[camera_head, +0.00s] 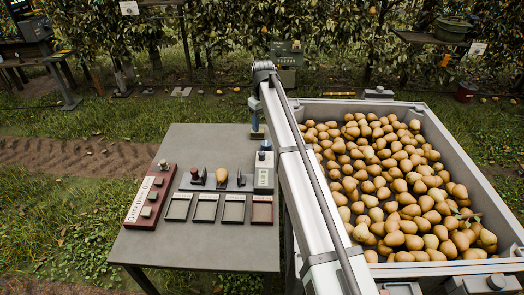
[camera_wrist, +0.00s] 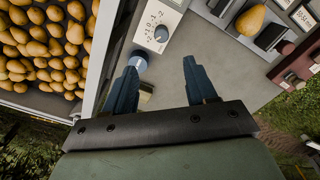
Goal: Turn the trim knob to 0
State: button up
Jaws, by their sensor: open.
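In the head view the white-fronted unit (camera_head: 264,178) stands at the table's right edge, beside my arm.
A grey table (camera_head: 190,245) carries a red button box (camera_head: 150,195), a pear (camera_head: 221,175) and several small trays (camera_head: 205,208). A large crate (camera_head: 440,108) full of pears stands at right, close to my arm. The table's front is clear.

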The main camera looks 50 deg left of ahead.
aim_at(262, 153)
notch_tip(262, 153, down, 14)
jog(key=shift+s+r, duration=0.1)
jog(key=shift+r, duration=0.05)
dwell(0.5)
jog(key=c, duration=1)
jog(key=shift+c, duration=0.2)
